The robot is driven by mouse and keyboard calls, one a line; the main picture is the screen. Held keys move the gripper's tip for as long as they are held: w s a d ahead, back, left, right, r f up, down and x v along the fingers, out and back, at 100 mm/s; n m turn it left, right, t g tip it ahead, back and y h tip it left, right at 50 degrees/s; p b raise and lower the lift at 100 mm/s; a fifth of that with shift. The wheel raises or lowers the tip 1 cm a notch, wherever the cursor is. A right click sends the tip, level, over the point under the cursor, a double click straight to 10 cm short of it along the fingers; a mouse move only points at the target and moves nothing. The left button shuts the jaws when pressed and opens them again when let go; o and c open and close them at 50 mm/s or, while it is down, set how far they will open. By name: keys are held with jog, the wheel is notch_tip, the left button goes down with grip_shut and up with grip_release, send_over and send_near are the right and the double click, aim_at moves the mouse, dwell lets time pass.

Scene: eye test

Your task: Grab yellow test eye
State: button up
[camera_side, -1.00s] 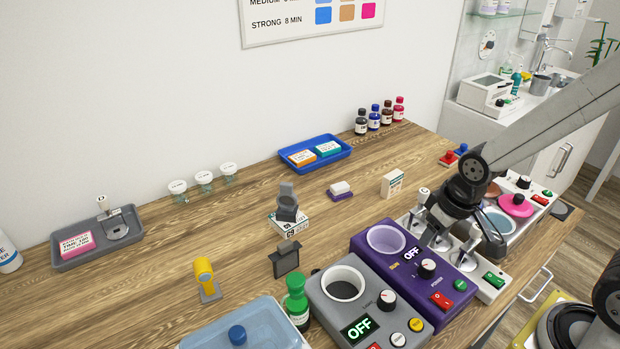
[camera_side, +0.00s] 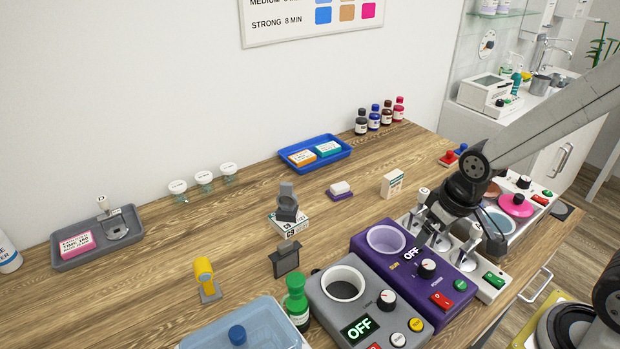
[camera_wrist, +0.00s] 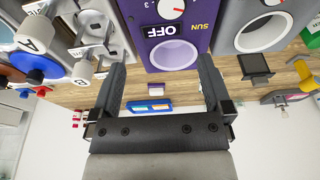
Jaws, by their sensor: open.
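The yellow test eye (camera_side: 204,271) is a yellow rounded piece on a small grey stand, upright on the wooden counter, left of the grey machine. A small yellow shape at the right edge of the wrist view (camera_wrist: 307,84) may be the same piece. My gripper (camera_side: 434,238) is at the right, over the purple machine (camera_side: 372,262) and the white lever unit, well away from the yellow piece. In the wrist view my gripper (camera_wrist: 162,64) has its two fingers spread wide with nothing between them.
The grey machine (camera_side: 317,287), a green-capped bottle (camera_side: 297,303) and a dark block (camera_side: 286,261) stand between my gripper and the yellow piece. A clear lidded box (camera_side: 275,335) is in front. A grey tray (camera_side: 70,263) is at left, a blue tray (camera_side: 343,154) behind.

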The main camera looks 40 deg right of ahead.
jog(key=shift+w+v, duration=0.5)
jog(key=shift+v, duration=1.8)
jog(key=m+y, duration=1.3)
jog(key=m, duration=0.7)
send_over(208, 264)
jog(key=d, duration=0.4)
jog(key=f, duration=0.8)
jog(key=shift+s+d+f, duration=0.1)
jog(key=shift+s+f, duration=0.15)
jog(key=shift+s, duration=0.1)
jog(key=shift+f, duration=0.4)
jog(key=shift+x, duration=1.3)
jog(key=shift+x, duration=2.6)
